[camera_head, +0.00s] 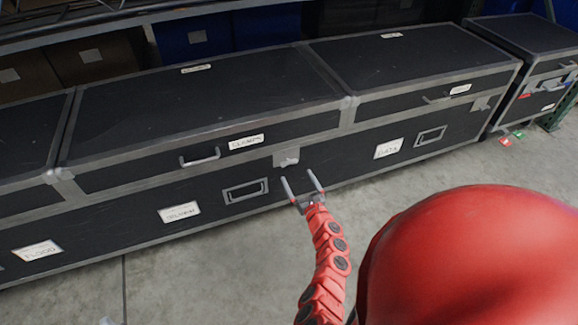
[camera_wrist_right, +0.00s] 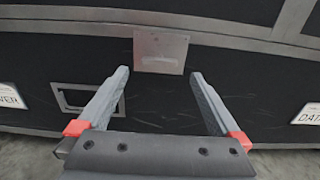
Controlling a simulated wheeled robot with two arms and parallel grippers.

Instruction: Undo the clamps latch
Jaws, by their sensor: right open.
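The black case with grey metal edges has a lid labelled CLAMPS (camera_head: 246,142). A grey latch plate (camera_head: 287,158) sits at the seam between lid and lower body, right of that label. It also shows in the right wrist view (camera_wrist_right: 161,50), with a small raised lip near its lower edge. My right gripper (camera_head: 300,177) is open and empty in front of the case, just below and right of the latch. In the right wrist view, the open fingers (camera_wrist_right: 159,73) point at the case, with the latch between and beyond their tips. My left gripper is not in view.
The lid has a bar handle (camera_head: 200,157). A recessed handle (camera_head: 245,190) and a white label (camera_head: 179,212) are on the lower front. A neighbouring lid (camera_head: 410,62) adjoins on the right. Another case (camera_head: 530,38) stands at far right. Grey floor (camera_head: 200,275) is open in front.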

